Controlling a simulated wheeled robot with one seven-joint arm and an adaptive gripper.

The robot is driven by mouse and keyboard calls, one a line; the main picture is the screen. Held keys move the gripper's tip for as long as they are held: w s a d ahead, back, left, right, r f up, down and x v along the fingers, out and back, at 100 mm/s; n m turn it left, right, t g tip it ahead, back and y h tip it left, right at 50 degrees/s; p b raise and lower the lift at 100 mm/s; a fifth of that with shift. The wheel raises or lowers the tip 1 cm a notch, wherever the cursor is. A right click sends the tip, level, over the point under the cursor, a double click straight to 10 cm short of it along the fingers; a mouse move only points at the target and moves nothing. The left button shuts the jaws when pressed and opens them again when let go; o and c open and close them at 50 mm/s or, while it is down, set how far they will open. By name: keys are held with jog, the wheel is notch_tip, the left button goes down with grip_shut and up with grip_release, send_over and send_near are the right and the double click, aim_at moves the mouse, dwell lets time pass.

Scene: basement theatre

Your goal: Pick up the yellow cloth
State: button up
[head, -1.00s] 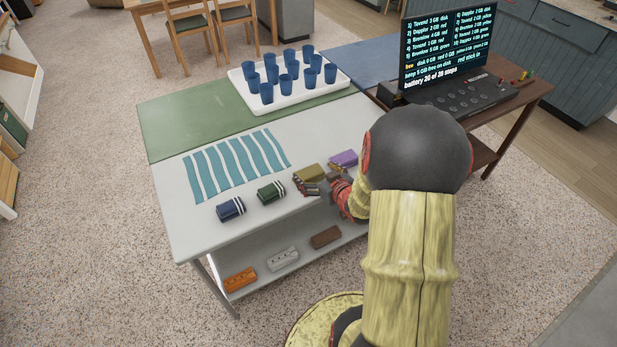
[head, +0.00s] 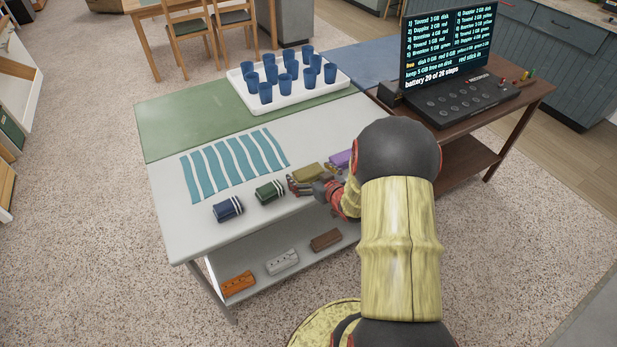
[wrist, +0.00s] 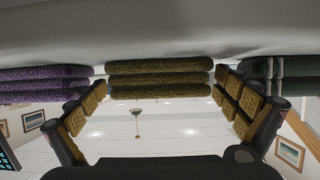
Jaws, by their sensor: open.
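The yellow cloth (head: 307,172), a folded olive-yellow stack, lies near the front edge of the grey-white table, between a green folded cloth (head: 270,191) and a purple one (head: 341,158). My gripper (head: 313,183) is at the table's front edge, just in front of the yellow cloth, with its fingers spread. In the wrist view, which looks upside down, the yellow cloth (wrist: 160,78) shows between the tips of my open gripper (wrist: 160,95). I cannot tell whether the fingers touch it. The purple cloth (wrist: 45,85) and green cloth (wrist: 290,80) flank it closely.
A white tray (head: 300,98) of blue cups stands behind. Orange, grey and brown blocks lie on the lower shelf (head: 255,289). A screen console (head: 464,97) is at right.

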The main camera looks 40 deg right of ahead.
jog(key=c, duration=1.1)
